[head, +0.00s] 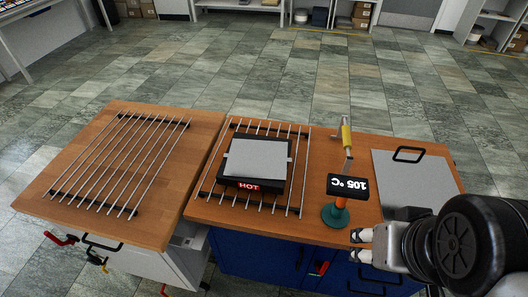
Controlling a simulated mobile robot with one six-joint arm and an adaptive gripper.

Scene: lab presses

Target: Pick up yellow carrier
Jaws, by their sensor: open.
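The yellow carrier appears to be the slim tool with a yellow grip (346,137) and thin grey metal ends. It is at the far edge of the right-hand wooden table, behind the temperature display. My gripper (357,246) is at the near right, by the front edge of that table. Its two pale fingertips point left and are apart, with nothing seen between them. It is well apart from the yellow tool, nearer to me. My dark wrist hides the table's near right corner.
A grey plate (411,172) with a black handle lies at right. A hot plate marked HOT (256,165) sits on a rod rack (297,190). Another rack (120,165) is at left.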

